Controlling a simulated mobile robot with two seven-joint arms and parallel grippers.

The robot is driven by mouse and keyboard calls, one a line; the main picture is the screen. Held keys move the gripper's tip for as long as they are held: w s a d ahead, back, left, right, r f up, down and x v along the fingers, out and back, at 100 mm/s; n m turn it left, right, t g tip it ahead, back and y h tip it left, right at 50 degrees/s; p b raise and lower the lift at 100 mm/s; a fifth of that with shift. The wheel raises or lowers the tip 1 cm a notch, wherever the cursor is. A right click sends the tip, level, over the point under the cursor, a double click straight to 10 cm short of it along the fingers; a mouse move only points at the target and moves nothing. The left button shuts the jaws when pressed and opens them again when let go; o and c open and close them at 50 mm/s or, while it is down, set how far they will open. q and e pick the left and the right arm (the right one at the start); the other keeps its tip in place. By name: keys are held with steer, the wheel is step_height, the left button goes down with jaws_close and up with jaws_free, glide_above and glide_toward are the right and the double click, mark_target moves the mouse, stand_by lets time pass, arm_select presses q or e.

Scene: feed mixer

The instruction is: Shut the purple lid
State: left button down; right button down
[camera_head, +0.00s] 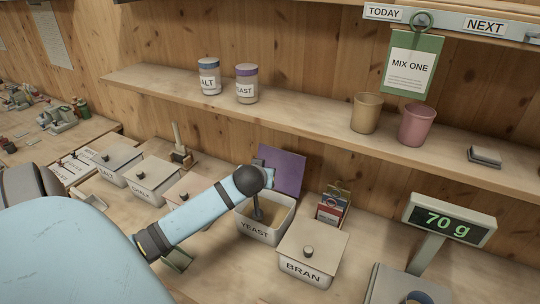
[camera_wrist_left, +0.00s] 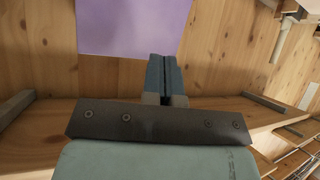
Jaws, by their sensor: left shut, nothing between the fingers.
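The purple lid (camera_head: 288,168) stands open, tilted up at the back of the white YEAST bin (camera_head: 262,234). A dark scoop or handle stands in the bin's pale contents. My left arm reaches in from the left over the bin, and my left gripper (camera_head: 264,168) is beside the lid's left part, partly hidden by the wrist. In the left wrist view the gripper's fingers (camera_wrist_left: 166,74) are shut and empty, and the lid (camera_wrist_left: 130,26) fills the upper left. I cannot tell whether they touch. My right gripper is not in view.
A closed BRAN bin (camera_head: 305,273) stands to the right of YEAST, with several lidded bins to the left. Packets (camera_head: 332,206) stand behind BRAN. A scale display (camera_head: 448,221) is at the right. A shelf (camera_head: 310,118) with jars and cups runs above.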

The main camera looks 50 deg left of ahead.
arm_select(q)
steer(key=s+p, duration=0.1)
steer(key=s+d, duration=0.1)
steer(key=s, duration=0.1)
steer(key=shift+r+p, duration=0.1)
steer(key=shift+p, duration=0.25)
steer(key=shift+s+d, duration=0.25)
steer(key=shift+s, duration=0.45)
steer(key=shift+s+d, duration=0.2)
steer(key=shift+s, duration=0.5)
steer(key=shift+s+d+r, duration=0.1)
steer(key=shift+s+d, duration=0.15)
steer(key=shift+s, duration=0.5)
steer(key=shift+s+d+r, duration=0.1)
steer(key=shift+s+d, duration=0.1)
steer(key=shift+s, duration=0.5)
steer(key=shift+f, duration=0.1)
steer(key=shift+s+d, duration=0.25)
steer(key=shift+s, duration=0.5)
steer(key=shift+s+d, duration=0.2)
steer(key=shift+s, duration=0.55)
